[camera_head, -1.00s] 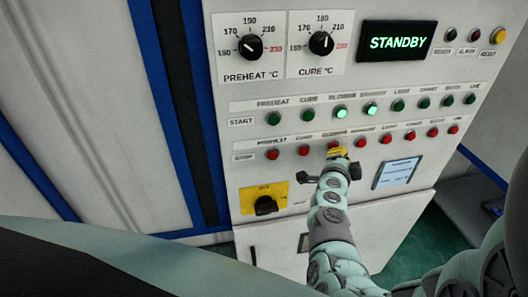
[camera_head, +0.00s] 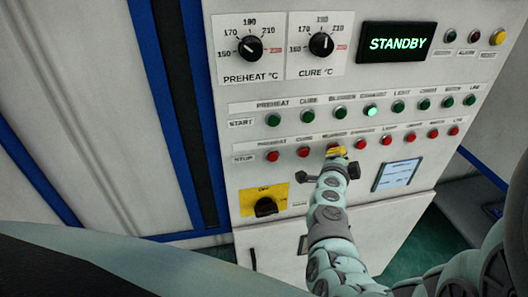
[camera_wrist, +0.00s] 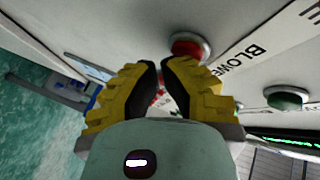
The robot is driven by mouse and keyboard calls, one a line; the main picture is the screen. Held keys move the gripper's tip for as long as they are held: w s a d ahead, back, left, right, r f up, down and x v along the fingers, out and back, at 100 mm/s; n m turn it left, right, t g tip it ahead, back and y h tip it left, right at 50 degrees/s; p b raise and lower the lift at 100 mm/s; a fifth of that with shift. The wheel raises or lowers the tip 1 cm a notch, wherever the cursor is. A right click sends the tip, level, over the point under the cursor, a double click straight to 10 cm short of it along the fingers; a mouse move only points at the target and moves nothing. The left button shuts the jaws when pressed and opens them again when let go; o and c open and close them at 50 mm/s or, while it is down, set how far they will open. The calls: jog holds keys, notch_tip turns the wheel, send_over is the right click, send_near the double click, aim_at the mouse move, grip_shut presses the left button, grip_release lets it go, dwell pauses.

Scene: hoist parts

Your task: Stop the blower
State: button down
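The blower stop button is a red button in the lower STOP row, third from the left. In the wrist view this red button (camera_wrist: 189,46) sits just beyond my fingertips, next to a label reading "BLOWE". My gripper (camera_head: 335,152), with yellow fingers, is in front of it in the head view and covers most of it. In the wrist view my gripper (camera_wrist: 160,66) has its tips close together, holding nothing; whether they touch the button I cannot tell. The blower start button (camera_head: 340,113) above is dark green, unlit.
The exhaust start button (camera_head: 371,111) glows green. Other red stop buttons, such as the exhaust one (camera_head: 360,143), flank my gripper closely. The display (camera_head: 396,43) reads STANDBY. A black rotary switch (camera_head: 265,206) on a yellow plate sits lower left.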

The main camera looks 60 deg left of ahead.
jog(key=shift+d, duration=0.1)
jog(key=shift+s+d+r+p, duration=0.1)
jog(key=shift+s+d+p, duration=0.2)
jog(key=shift+d, duration=0.4)
jog(key=shift+s+d+p, duration=0.15)
jog(key=shift+s+d, duration=0.15)
jog(key=shift+d, duration=0.45)
jog(key=shift+s+d+p, duration=0.2)
jog(key=shift+s+d, duration=0.15)
jog(key=shift+d, duration=0.45)
jog(key=shift+s+d+p, duration=0.15)
jog(key=shift+s+d, duration=0.15)
jog(key=shift+d, duration=0.45)
